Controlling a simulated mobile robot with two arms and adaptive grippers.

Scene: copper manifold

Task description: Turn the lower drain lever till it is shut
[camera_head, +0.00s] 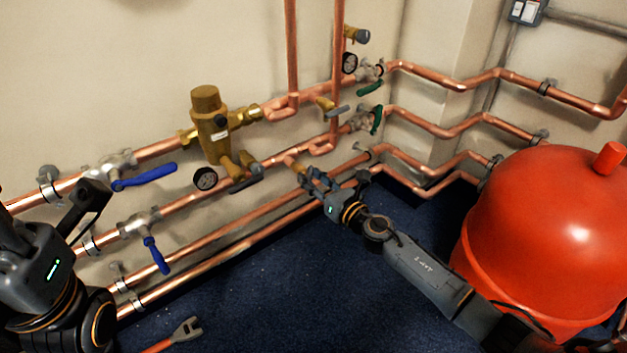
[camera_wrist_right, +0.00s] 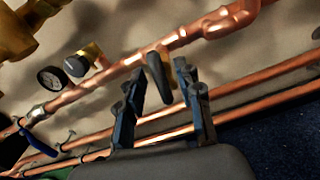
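The lower drain valve shows in the head view as a short brass stub (camera_head: 291,162) on the lower thick copper pipe. Its lever is mostly hidden there by my right gripper (camera_head: 314,181). In the right wrist view the dark grey drain lever (camera_wrist_right: 158,76) hangs from the brass fitting, slanting down to the right. My right gripper (camera_wrist_right: 160,75) is open, with one finger on each side of the lever. I cannot tell whether either finger touches it. My left gripper (camera_head: 93,197) is at the far left, near the blue-handled valves; its fingers are not clear.
Blue levers (camera_head: 146,178) sit on the left valves. A brass valve body (camera_head: 209,125) and a gauge (camera_head: 205,178) are left of the drain. The upper grey lever (camera_head: 338,110) and green handles (camera_head: 376,120) are close above. A red tank (camera_head: 550,230) stands right. Blue floor is mostly clear.

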